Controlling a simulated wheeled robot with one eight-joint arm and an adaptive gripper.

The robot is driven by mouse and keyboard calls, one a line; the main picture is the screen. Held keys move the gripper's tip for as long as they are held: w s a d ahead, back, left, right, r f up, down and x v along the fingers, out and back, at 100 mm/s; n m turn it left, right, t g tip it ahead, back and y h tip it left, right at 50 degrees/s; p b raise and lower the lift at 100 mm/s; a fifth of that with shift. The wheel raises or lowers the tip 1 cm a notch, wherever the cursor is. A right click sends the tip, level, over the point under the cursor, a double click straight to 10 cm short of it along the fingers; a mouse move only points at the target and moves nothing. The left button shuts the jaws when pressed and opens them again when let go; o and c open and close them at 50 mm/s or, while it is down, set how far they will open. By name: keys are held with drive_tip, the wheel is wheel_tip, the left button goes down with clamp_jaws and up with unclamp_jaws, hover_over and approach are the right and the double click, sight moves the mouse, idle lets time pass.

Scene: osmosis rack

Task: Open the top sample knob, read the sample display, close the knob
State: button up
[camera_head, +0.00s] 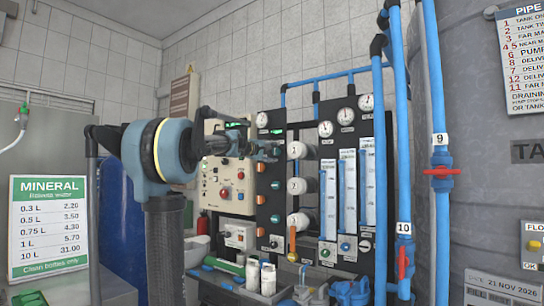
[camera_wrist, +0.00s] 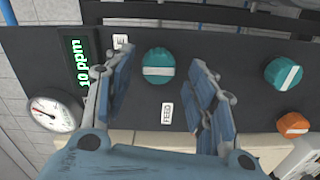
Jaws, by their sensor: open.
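In the wrist view, a teal knob (camera_wrist: 159,62) with a white bar sits on the dark panel (camera_wrist: 225,60). The bar lies across the picture. My open gripper (camera_wrist: 161,72) has one finger on each side of this knob in the picture; I cannot tell whether either touches it. A lit green display (camera_wrist: 77,64) reading "10 ppm" is left of it. A second teal knob (camera_wrist: 283,74) and an orange knob (camera_wrist: 293,125) are at the right. In the head view my gripper (camera_head: 268,150) is at the upper part of the rack's black panel (camera_head: 270,200), covering part of it.
A round gauge (camera_wrist: 52,112) is beside the display. A FEED label (camera_wrist: 167,114) is below the near knob. In the head view, blue pipes (camera_head: 380,180) stand right of the rack, and a beige control box (camera_head: 226,185) is left. White bottles (camera_head: 268,279) stand below.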

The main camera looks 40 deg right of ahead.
drive_tip(key=v, duration=0.9)
drive_tip(key=shift+a, duration=0.3)
drive_tip(key=s+a+f+m+y, duration=0.1)
drive_tip(key=s+a+f+y, duration=0.25)
drive_tip(key=a+f, duration=0.75)
drive_tip(key=s+a+f+m+y, duration=0.1)
drive_tip(key=s+a+f+y, duration=0.45)
drive_tip(key=f, duration=0.95)
drive_tip(key=s+a+f+m+y, duration=0.1)
drive_tip(key=s+a+f, duration=0.1)
drive_tip(key=a+f, duration=0.95)
drive_tip(key=s+a+f+g+y, duration=0.1)
drive_tip(key=s+a+f+y, duration=0.1)
drive_tip(key=s+a+f, duration=0.2)
drive_tip(key=s+a+f+n+g+y, duration=0.1)
drive_tip(key=s+a+f+y, duration=0.2)
drive_tip(key=a+f, duration=0.6)
drive_tip(key=s+a+f+n+y, duration=0.1)
drive_tip(key=s+a+f+y, duration=0.1)
drive_tip(key=s+a+f, duration=0.4)
wheel_tip(320, 180, down, 5)
drive_tip(key=shift+s+a+r+g, duration=0.1)
drive_tip(key=shift+s+a+g, duration=0.1)
drive_tip(key=shift+a+g, duration=0.35)
drive_tip(key=shift+w+f, duration=0.25)
drive_tip(key=shift+w, duration=0.2)
